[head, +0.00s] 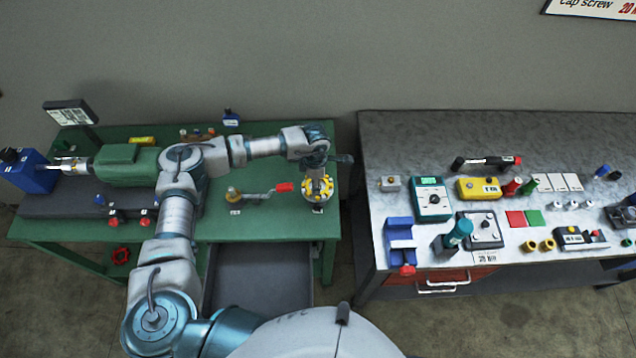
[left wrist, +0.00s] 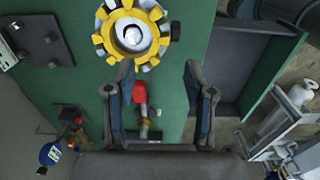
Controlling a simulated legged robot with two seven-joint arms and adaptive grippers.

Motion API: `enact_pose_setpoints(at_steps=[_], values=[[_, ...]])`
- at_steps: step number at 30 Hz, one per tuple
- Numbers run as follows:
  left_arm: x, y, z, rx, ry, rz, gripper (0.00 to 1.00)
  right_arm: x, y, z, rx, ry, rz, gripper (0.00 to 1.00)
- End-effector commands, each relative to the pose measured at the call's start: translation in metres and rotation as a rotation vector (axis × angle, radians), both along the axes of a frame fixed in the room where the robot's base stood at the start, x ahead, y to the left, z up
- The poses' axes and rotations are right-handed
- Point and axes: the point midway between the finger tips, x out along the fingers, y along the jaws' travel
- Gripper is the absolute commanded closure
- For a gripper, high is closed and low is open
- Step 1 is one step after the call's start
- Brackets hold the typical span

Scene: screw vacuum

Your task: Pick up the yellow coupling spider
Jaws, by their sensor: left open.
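The yellow coupling spider (head: 327,193) is at the right end of the green table, partly hidden by my left gripper (head: 319,172) in the head view. In the left wrist view the spider (left wrist: 104,40) is a toothed yellow ring around a silver hub, with grey blocks between its teeth. My left gripper (left wrist: 158,72) is open and empty. Its fingers point toward the table, and the spider lies beyond the fingertips, up and to the left of the gap. The height between them is hard to judge. My right gripper is not in view.
A red-handled tool (head: 284,187) lies left of the spider and shows between the fingers in the wrist view (left wrist: 140,92). A green motor (head: 125,165) stands at the left. A grey drawer (head: 260,280) is open below. A grey workbench (head: 400,130) with several parts stands right, across a gap.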

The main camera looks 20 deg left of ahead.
Motion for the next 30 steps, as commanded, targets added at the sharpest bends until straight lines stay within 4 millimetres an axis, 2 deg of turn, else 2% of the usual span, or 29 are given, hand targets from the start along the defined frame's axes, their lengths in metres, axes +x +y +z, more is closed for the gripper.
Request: enact_pose_setpoints(at_steps=[3,8,13,18,25,26,30], values=[[0.0,-0.001,-0.015,0.0,0.001,0.0,0.46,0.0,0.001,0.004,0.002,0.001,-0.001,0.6],[0.0,-0.001,-0.026,0.0,0.001,0.001,0.46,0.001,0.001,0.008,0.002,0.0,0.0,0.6],[-0.001,-0.004,-0.051,0.002,0.002,0.001,0.46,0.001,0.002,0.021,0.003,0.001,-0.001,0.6],[-0.001,-0.004,-0.071,0.001,0.001,0.001,0.46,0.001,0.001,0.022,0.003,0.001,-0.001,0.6],[0.0,-0.003,-0.074,0.0,0.0,0.001,0.46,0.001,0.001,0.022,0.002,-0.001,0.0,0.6],[0.0,-0.003,-0.074,0.0,0.0,0.001,0.51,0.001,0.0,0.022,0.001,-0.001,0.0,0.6],[0.0,-0.002,-0.074,-0.001,0.0,0.001,0.86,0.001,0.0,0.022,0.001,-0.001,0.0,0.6]])
